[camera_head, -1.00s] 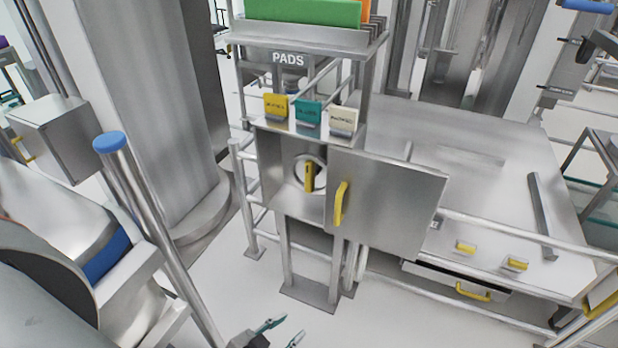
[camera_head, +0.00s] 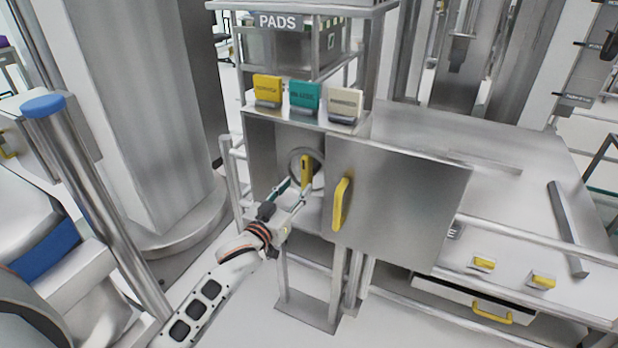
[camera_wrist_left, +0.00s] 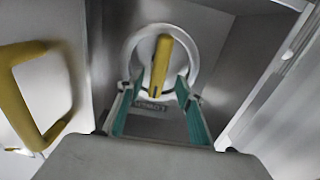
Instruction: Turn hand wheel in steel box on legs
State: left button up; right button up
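The steel box on legs (camera_head: 285,130) stands in the middle of the head view, its door (camera_head: 405,200) swung open to the right with a yellow handle (camera_head: 341,204). The hand wheel, a pale ring with a yellow bar (camera_head: 306,168), is on the box's back wall. In the left wrist view the yellow bar (camera_wrist_left: 160,66) is nearly upright. My left gripper (camera_head: 296,188) reaches into the box opening. In the left wrist view its teal fingers (camera_wrist_left: 154,88) are spread, one on each side of the bar's lower end. Contact cannot be told. My right gripper is not in view.
Yellow, teal and white labelled blocks (camera_head: 304,97) stand on the box top. A steel bench (camera_head: 450,140) with rails and a yellow-handled drawer is at right. A post with a blue cap (camera_head: 43,105) is at left.

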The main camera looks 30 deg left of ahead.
aim_at(304, 179)
pick_arm(q)
jog(key=w+b, duration=0.1)
jog(key=w, duration=0.5)
jog(key=shift+w+f, duration=0.15)
jog(key=shift+w, duration=0.55)
grip_shut()
